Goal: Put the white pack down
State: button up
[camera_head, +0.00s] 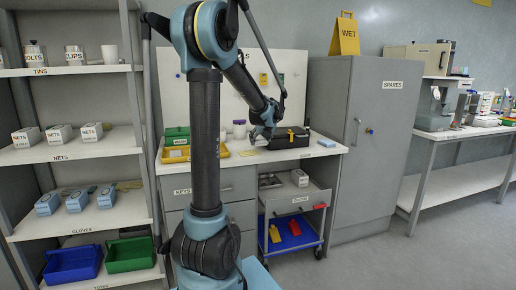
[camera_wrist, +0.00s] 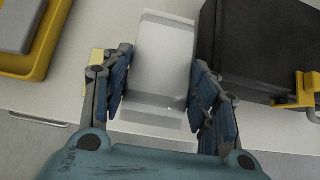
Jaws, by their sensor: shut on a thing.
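The white pack (camera_wrist: 165,48) is a pale box between the fingers of my gripper (camera_wrist: 160,62) in the wrist view. The blue finger pads press along its left and right sides, so my gripper is shut on it. In the head view my gripper (camera_head: 265,131) is low over the worktop (camera_head: 250,157), just left of the black case (camera_head: 288,139). The pack cannot be made out clearly there. I cannot tell whether its underside touches the worktop.
The black case (camera_wrist: 258,48) with a yellow latch stands close to the pack's right. A yellow tray (camera_wrist: 45,50) is at the left. A small yellowish piece (camera_wrist: 97,57) lies beside the left finger. In the head view a blue pad (camera_head: 327,143) lies at the worktop's right.

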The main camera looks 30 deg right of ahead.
aim_at(260, 145)
jog(key=shift+f, duration=1.75)
jog(key=shift+f, duration=0.35)
jog(key=o, duration=1.1)
jog(key=shift+c, duration=0.2)
